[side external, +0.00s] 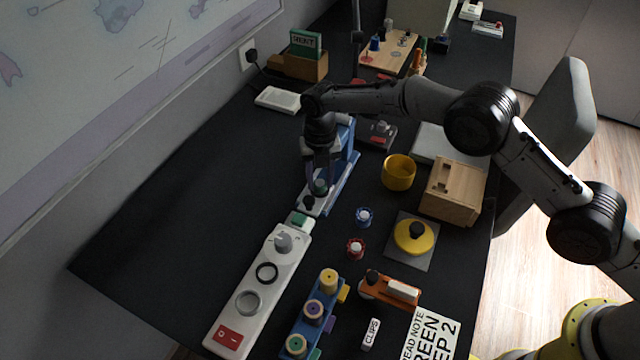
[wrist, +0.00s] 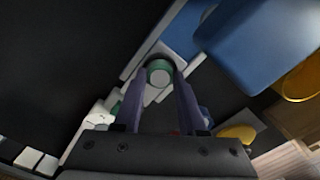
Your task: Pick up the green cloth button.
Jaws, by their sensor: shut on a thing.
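The green cloth button (wrist: 159,68) is a small round green piece with a paler grey face, seen between my fingertips in the wrist view. My gripper (wrist: 160,85) is shut on it, one finger on each side. In the side view my gripper (side external: 320,180) points down at the near end of a blue and grey device (side external: 345,170), and the green button (side external: 320,187) shows small and dark at its tips. Whether the button touches the grey plate under it I cannot tell.
A white panel (side external: 262,285) with knobs and a red switch lies nearby. A blue rack (side external: 313,318) holds several coloured spools. A yellow cup (side external: 398,172), a wooden box (side external: 453,190) and a yellow disc on a grey plate (side external: 414,237) stand right. The desk's left side (side external: 190,190) is clear.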

